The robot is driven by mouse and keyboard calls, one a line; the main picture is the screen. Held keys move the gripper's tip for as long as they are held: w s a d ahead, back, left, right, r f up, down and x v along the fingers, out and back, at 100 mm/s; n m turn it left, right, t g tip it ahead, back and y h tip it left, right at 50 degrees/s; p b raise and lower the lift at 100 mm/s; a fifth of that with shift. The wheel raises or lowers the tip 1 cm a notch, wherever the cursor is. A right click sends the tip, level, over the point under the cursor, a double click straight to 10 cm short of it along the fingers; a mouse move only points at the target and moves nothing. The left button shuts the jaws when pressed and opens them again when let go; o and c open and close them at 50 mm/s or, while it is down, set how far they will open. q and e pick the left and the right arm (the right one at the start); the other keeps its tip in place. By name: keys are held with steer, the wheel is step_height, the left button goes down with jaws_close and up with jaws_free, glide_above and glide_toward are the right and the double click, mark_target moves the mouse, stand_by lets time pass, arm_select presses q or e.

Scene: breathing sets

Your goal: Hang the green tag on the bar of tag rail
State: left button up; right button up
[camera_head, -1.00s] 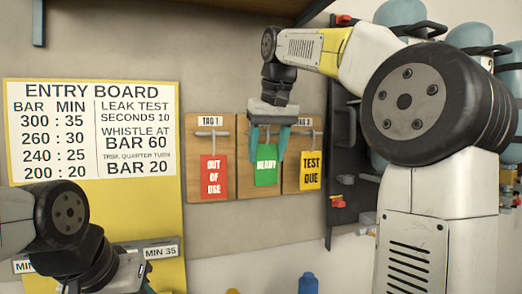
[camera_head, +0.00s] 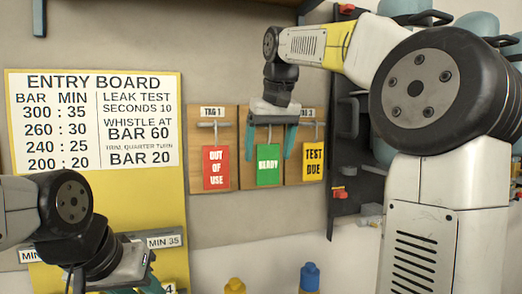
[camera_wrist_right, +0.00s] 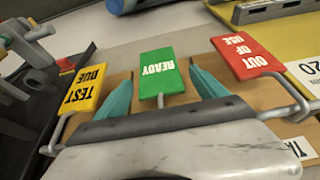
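The green READY tag (camera_head: 268,165) hangs upright in front of the middle wooden panel of the tag rail (camera_head: 240,178), between the red and yellow tags. In the right wrist view the green tag (camera_wrist_right: 158,74) has a metal bar end (camera_wrist_right: 160,101) at its edge. My right gripper (camera_head: 268,156) is open, with its teal fingers on either side of the tag and apart from it. The gripper body hides the upper panel and most of the bar. My left gripper (camera_head: 140,288) is at the bottom left, cut off by the frame edge.
The red OUT OF USE tag (camera_head: 216,168) and yellow TEST DUE tag (camera_head: 314,162) hang close on either side. The entry board (camera_head: 95,120) is to the left. A dark rack (camera_head: 348,150) is to the right. Yellow (camera_head: 234,286) and blue (camera_head: 309,277) bottle tops show below.

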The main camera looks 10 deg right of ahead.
steer(key=shift+r, duration=0.1)
steer(key=v, duration=0.7)
steer(key=s+d+f, duration=0.1)
steer(key=s+f, duration=0.5)
steer(key=f, duration=0.3)
steer(key=s+f+m+t+y, duration=0.1)
steer(key=s+f, duration=0.5)
steer(key=f, duration=0.4)
steer(key=s+d+f, duration=0.1)
steer(key=s+f, duration=0.5)
steer(key=f, duration=0.3)
steer(key=shift+d+f+m+t, duration=0.3)
steer(key=shift+d, duration=0.05)
steer(key=shift+d, duration=0.1)
